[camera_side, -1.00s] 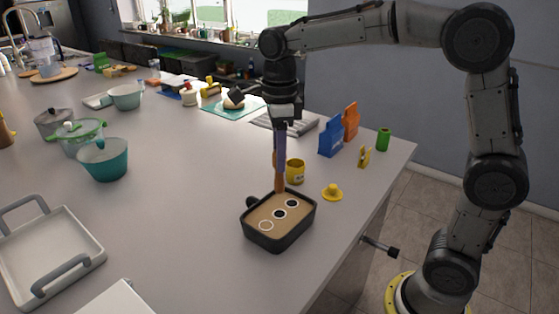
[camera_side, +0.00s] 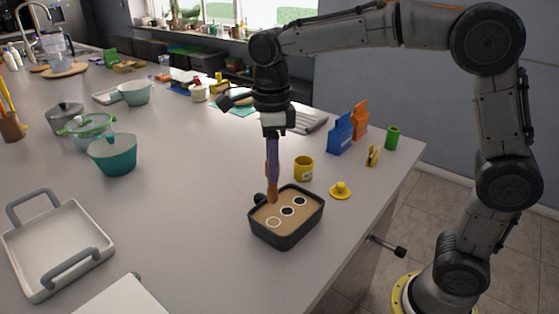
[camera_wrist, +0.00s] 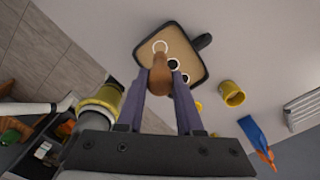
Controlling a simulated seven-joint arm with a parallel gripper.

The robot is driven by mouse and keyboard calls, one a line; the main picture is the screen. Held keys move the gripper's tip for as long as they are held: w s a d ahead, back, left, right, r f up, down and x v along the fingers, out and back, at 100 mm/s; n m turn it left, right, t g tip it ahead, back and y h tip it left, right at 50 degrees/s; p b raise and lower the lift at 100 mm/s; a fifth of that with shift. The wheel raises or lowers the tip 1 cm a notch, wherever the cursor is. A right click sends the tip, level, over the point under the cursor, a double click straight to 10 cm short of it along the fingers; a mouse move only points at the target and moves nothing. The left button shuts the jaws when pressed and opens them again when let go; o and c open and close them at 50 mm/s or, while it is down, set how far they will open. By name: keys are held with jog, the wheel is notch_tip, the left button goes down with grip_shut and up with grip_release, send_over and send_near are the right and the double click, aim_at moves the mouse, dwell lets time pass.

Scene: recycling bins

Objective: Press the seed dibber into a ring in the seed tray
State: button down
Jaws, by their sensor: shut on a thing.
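The seed tray (camera_side: 260,228) is a dark box of brown soil with a handle, on the counter. Three white-edged rings lie in a row on the soil. The middle ring (camera_side: 288,211) and far ring (camera_side: 300,201) have dark holes; the near ring (camera_side: 274,222) shows plain soil. My gripper (camera_side: 272,172), with purple fingers, is shut on the brown seed dibber (camera_side: 273,190), held roughly upright. Its tip appears over the tray's left part, behind the near ring; its height is unclear. In the wrist view the dibber (camera_wrist: 160,72) overlaps the tray (camera_wrist: 203,66) near the rings.
A yellow cup (camera_side: 304,169) stands close behind the tray, and a yellow knobbed piece (camera_side: 341,191) lies to its right. Blue (camera_side: 340,134) and orange (camera_side: 359,119) packets stand further back. A white handled tray (camera_side: 57,250) is at left, with clear counter between.

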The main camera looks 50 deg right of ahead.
aim_at(273, 190)
jog(key=shift+f, duration=2.7)
jog(key=shift+f, duration=0.55)
jog(key=shift+r, duration=3.55)
